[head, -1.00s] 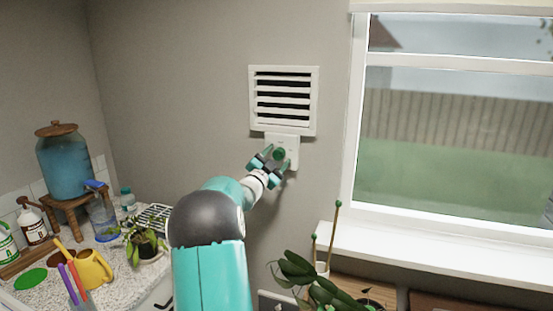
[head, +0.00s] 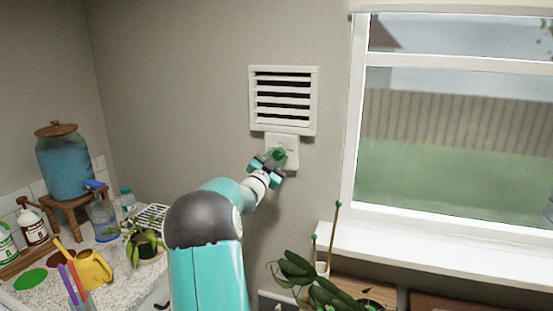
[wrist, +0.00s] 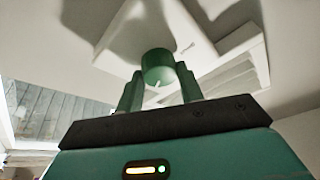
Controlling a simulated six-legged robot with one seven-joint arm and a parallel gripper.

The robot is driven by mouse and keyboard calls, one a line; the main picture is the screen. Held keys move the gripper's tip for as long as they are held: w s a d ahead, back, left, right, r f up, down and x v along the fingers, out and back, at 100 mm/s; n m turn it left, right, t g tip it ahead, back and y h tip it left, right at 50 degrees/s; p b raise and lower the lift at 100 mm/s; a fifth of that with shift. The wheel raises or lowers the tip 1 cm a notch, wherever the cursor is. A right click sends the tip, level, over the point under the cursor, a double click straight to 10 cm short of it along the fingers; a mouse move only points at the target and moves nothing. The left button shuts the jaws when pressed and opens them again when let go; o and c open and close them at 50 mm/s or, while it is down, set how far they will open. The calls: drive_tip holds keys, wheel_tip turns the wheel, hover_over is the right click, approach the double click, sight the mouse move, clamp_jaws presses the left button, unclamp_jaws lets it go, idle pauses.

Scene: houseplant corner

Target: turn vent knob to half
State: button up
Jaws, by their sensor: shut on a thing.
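The vent (head: 283,101) is a white louvred grille on the wall, its slats apart with dark gaps between them. Below it is a white knob plate (head: 291,143) with a green round knob (head: 279,154). In the wrist view the knob (wrist: 158,66) sits between the two green fingers and carries a pale mark on its face. My gripper (head: 267,161) is at the knob and shut on it; in the wrist view my gripper (wrist: 160,88) has a finger on each side. The finger contact is partly hidden in the head view.
A window (head: 455,120) with a white sill (head: 430,252) is at the right. A leafy plant (head: 300,275) stands below the vent. The counter (head: 122,258) at left holds a blue dispenser (head: 65,160) and a yellow watering can (head: 94,269). The wall around the vent is clear.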

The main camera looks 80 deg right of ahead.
drive_tip(key=n+t, duration=0.2)
drive_tip(key=n, duration=0.2)
drive_tip(key=n+t, duration=0.2)
drive_tip(key=n, duration=0.2)
drive_tip(key=shift+f+n+h, duration=0.1)
drive_tip(key=shift+n+h, duration=0.2)
drive_tip(key=shift+h, duration=0.1)
drive_tip(key=n+t, duration=0.2)
drive_tip(key=n, duration=0.2)
drive_tip(key=n+t+y, duration=0.1)
drive_tip(key=n, duration=0.3)
drive_tip(key=shift+s+n+t, duration=0.15)
drive_tip(key=shift+n+t, duration=0.25)
drive_tip(key=o, duration=1)
drive_tip(key=v, duration=1.3)
drive_tip(key=shift+a, duration=0.4)
drive_tip(key=shift+s, duration=0.15)
